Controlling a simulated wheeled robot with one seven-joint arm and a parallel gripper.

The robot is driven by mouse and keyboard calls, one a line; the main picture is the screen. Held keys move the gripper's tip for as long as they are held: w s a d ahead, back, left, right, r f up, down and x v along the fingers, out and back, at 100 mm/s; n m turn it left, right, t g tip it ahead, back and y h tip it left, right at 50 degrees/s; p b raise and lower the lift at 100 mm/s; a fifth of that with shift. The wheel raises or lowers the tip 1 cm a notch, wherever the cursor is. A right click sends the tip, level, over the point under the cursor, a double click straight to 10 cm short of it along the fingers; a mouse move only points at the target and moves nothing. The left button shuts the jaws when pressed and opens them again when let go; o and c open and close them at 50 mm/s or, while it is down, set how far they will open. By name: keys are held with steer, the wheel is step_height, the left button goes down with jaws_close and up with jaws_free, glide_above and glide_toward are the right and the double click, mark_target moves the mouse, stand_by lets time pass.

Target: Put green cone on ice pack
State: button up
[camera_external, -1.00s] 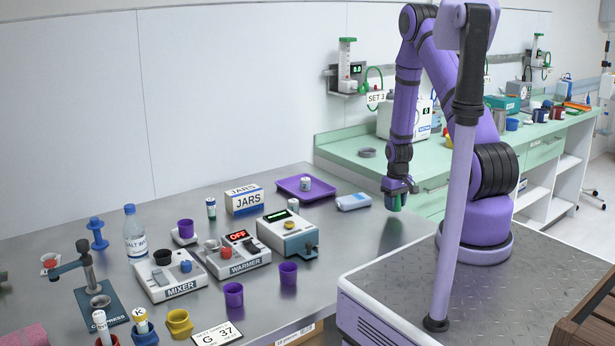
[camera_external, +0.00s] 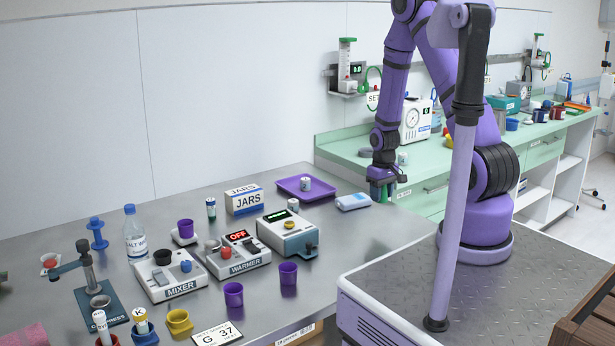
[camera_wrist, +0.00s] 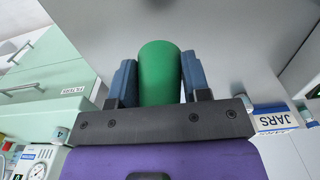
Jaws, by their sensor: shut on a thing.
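The green cone (camera_wrist: 160,75) is held between the two blue fingers of my gripper (camera_wrist: 159,72) in the wrist view. In the external view my gripper (camera_external: 382,188) points down and shows a bit of the green cone (camera_external: 384,193) between its fingers. The ice pack (camera_external: 353,202) is a pale blue-white pad lying flat on the metal table near its right edge. My gripper is to the right of the ice pack in the picture, and the cone is apart from it. I cannot make out the ice pack in the wrist view.
A purple tray (camera_external: 291,194) with a small jar is left of the ice pack. A JARS box (camera_external: 244,202) and a boxy device with a green display (camera_external: 287,246) stand farther left. The table around the ice pack's front is clear. A green counter (camera_external: 345,150) stands behind.

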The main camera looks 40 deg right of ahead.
glide_above(353, 198)
steer(key=shift+w+d+f, duration=0.1)
steer(key=shift+d+f, duration=0.05)
steer(key=shift+f, duration=2.45)
steer(key=shift+f, duration=0.1)
steer(key=o, duration=0.9)
